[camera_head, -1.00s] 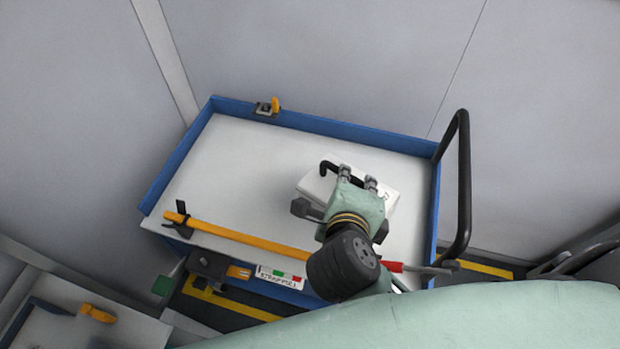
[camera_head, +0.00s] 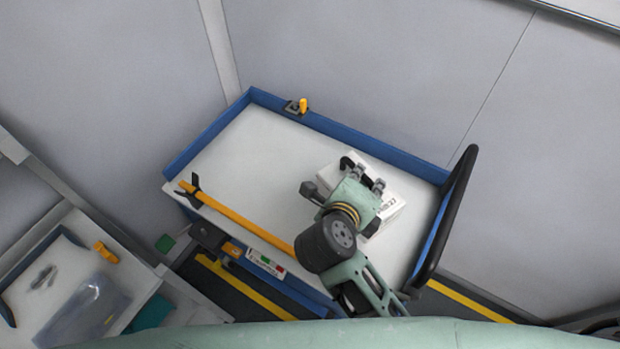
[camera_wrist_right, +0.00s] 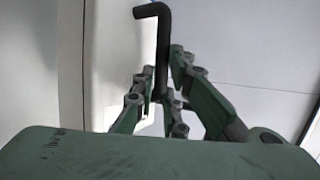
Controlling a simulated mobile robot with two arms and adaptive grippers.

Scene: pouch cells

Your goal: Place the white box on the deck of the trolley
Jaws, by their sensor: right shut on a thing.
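The white box (camera_head: 397,196) is over the right part of the trolley's pale deck (camera_head: 260,150), partly hidden by my right gripper. Dark print shows on its right side. My right gripper (camera_head: 364,181) is above the box, shut on its black bent handle. The wrist view shows the handle (camera_wrist_right: 155,28) upright between the fingers (camera_wrist_right: 160,85). I cannot tell whether the box's underside touches the deck. My left gripper is not in view.
A blue rim (camera_head: 345,136) borders the deck, with a yellow-handled clamp (camera_head: 298,106) at the back. A yellow bar (camera_head: 240,219) runs along the front edge. A black push handle (camera_head: 447,220) rises at right. The deck's left part is clear. A side bench (camera_head: 50,295) stands lower left.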

